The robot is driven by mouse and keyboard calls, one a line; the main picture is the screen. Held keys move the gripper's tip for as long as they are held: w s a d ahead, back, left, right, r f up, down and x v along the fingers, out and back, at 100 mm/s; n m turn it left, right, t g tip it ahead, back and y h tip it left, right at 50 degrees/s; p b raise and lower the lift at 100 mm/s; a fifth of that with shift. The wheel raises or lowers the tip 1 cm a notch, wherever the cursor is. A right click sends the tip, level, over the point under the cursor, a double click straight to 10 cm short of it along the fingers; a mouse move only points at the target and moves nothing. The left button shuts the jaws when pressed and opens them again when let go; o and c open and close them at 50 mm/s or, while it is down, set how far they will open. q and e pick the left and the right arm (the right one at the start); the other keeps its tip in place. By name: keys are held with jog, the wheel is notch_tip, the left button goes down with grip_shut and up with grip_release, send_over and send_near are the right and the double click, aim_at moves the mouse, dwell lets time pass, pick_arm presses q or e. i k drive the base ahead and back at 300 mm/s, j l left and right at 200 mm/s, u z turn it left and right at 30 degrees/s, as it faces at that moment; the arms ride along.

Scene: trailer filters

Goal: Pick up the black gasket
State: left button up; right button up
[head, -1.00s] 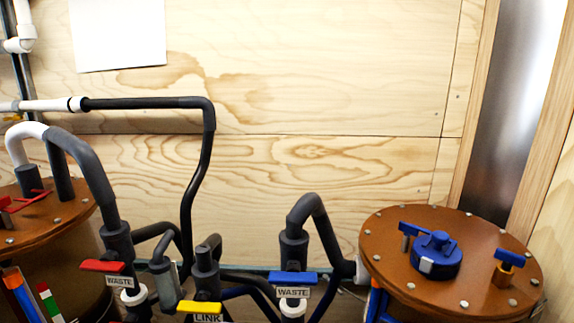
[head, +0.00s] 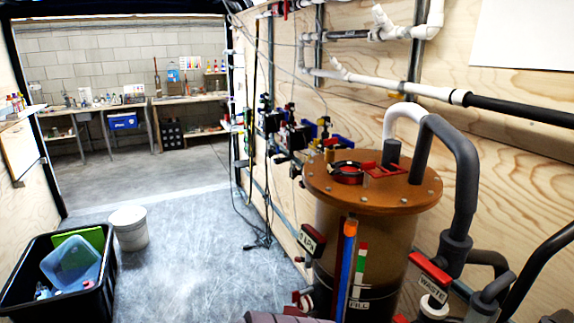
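A brown filter tank (head: 362,235) stands right of centre in the head view. On its lid (head: 400,192) sits a dark ring-like part with red in it (head: 347,172); I cannot tell whether this is the black gasket. No other clear black gasket shows. Neither of my grippers is in view.
A black bin (head: 30,303) with a blue container (head: 70,264) and a green item stands at the lower left, with a white bucket (head: 129,229) beside it. The grey floor (head: 190,265) is clear between bucket and tank. Pipes and valves line the right wall. Workbenches (head: 185,99) stand far back.

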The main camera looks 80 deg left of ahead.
aim_at(332, 170)
jog(key=l+u, duration=0.1)
jog(key=u, duration=2.25)
jog(key=i+j+z, duration=0.1)
jog(key=z, duration=0.4)
jog(key=j+z, duration=0.25)
jog(key=z, duration=0.25)
jog(key=i+j+z, duration=0.1)
jog(key=j+z, duration=0.15)
jog(key=z, duration=0.25)
jog(key=j+z, duration=0.25)
jog(key=z, duration=0.25)
